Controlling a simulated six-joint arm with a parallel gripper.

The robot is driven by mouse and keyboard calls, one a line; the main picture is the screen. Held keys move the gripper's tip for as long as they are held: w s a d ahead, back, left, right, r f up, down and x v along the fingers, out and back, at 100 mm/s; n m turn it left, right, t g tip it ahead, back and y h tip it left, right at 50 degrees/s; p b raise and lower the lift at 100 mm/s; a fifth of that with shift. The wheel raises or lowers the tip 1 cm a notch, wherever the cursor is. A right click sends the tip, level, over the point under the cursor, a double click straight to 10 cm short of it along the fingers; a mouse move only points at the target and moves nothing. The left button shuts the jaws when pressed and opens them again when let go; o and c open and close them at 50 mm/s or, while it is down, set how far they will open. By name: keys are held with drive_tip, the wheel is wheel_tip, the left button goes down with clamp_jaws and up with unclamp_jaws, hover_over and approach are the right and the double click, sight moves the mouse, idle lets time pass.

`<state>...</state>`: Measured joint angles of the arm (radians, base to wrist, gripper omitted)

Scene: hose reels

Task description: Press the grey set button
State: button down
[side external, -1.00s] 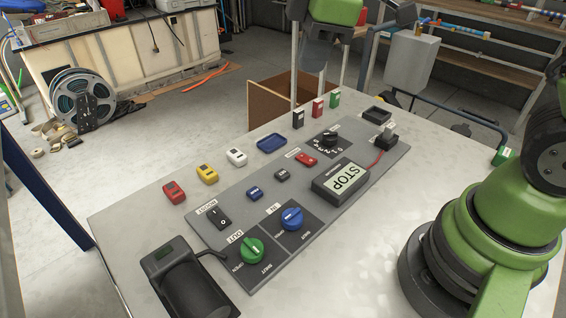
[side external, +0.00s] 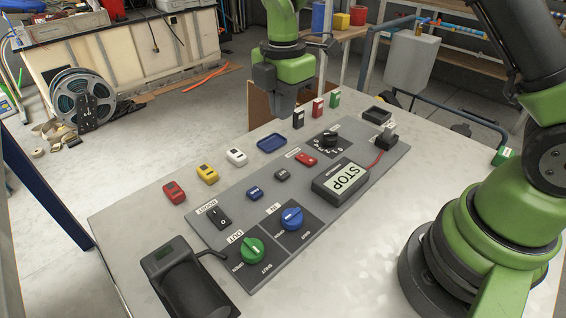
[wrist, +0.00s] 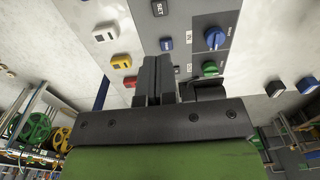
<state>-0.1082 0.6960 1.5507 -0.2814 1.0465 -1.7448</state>
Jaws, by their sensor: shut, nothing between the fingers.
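The grey set button (side external: 282,174) is a small dark block on the grey panel (side external: 335,214), between a blue button (side external: 254,192) and a red button (side external: 305,158). In the wrist view the set button (wrist: 158,8), lettered SET, is at the top edge. My gripper (side external: 284,113) hangs with its fingers down, above and behind the panel, near the far edge of the table in the side view. It is apart from the button. In the wrist view my gripper's fingers (wrist: 154,75) are together and empty.
Red, yellow and white blocks (side external: 236,157) and a blue tray (side external: 271,143) lie beside the panel. Black, red and green blocks (side external: 318,108) stand by the far edge.

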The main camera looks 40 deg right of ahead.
wheel_tip(320, 180, down, 14)
drive_tip(key=shift+r, duration=0.25)
idle(0.3)
drive_tip(key=shift+f, duration=0.95)
drive_tip(key=shift+s, duration=0.1)
wheel_tip(320, 180, up, 15)
drive_tip(key=shift+w, duration=0.35)
drive_tip(key=shift+r, duration=0.15)
wheel_tip(320, 180, up, 8)
drive_tip(key=r+m+t, duration=0.1)
drive_tip(key=m+t, duration=0.1)
drive_tip(key=m, duration=0.4)
hover_over(283, 173)
drive_tip(key=s, duration=0.4)
drive_tip(key=s+r+m+t+y, duration=0.1)
drive_tip(key=s+r+m+t, duration=0.1)
drive_tip(key=s+m, duration=0.6)
drive_tip(key=s+d+r+m+t+y, duration=0.1)
drive_tip(key=s+r+m+t, duration=0.2)
drive_tip(key=s+m, duration=0.5)
drive_tip(key=shift+v, duration=0.9)
